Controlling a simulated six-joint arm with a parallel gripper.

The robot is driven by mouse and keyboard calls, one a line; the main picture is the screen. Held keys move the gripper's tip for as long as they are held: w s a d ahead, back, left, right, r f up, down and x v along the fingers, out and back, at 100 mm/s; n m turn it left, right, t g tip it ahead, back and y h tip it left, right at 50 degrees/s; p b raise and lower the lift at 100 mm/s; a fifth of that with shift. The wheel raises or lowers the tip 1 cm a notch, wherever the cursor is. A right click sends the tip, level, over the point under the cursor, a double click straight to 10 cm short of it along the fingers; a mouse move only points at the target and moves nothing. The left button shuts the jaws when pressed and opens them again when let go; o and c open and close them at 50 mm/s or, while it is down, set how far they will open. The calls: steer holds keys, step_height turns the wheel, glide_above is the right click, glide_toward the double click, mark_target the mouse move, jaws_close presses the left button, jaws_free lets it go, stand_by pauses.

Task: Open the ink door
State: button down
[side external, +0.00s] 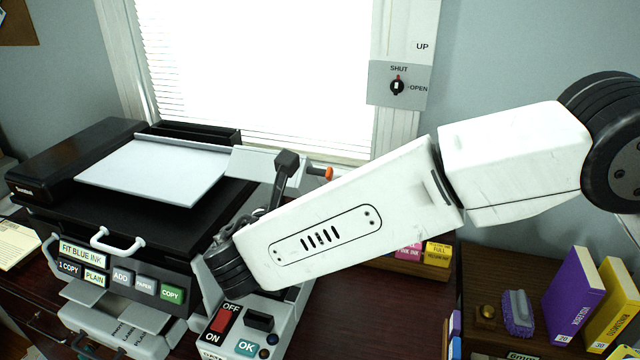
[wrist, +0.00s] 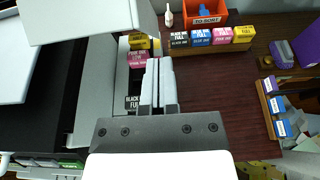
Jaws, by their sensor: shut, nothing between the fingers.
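The printer (side external: 120,235) stands at the left in the side external view. A light grey panel (wrist: 80,18), apparently the ink door, juts over the upper left of the wrist view. It looks raised, and a grey panel (side external: 262,166) also shows behind my arm in the side view. Below it an open bay shows yellow (wrist: 140,42), pink (wrist: 138,60) and black (wrist: 132,103) cartridges. My gripper (wrist: 160,64) is shut and empty, over the right side of the bay, below the panel in the picture. Whether it touches anything cannot be told. The side view hides its fingertips behind my arm.
A rack of full ink cartridges (wrist: 210,40) and an orange sorting bin (wrist: 200,14) stand beyond the bay. Control buttons (side external: 224,321) sit at the printer's front. A shelf with books (side external: 575,295) stands at the right. Bare table (wrist: 225,85) lies right of my gripper.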

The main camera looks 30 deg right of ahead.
mark_target(317, 174)
steer(key=w+d, duration=0.5)
steer(key=shift+w+d+r, duration=0.2)
steer(key=shift+r, duration=0.05)
stand_by(0.4)
steer(key=shift+w+d+r, duration=0.3)
steer(key=shift+r, duration=0.15)
steer(key=w+d+r+g+y, duration=0.1)
steer(key=w+d+r, duration=0.3)
steer(key=w+d, duration=0.3)
steer(key=w+d+r+g+y, duration=0.2)
steer(key=w+d+r, duration=0.2)
steer(key=w+d, duration=0.3)
steer(key=shift+w+d, duration=0.2)
steer(key=shift+r, duration=0.1)
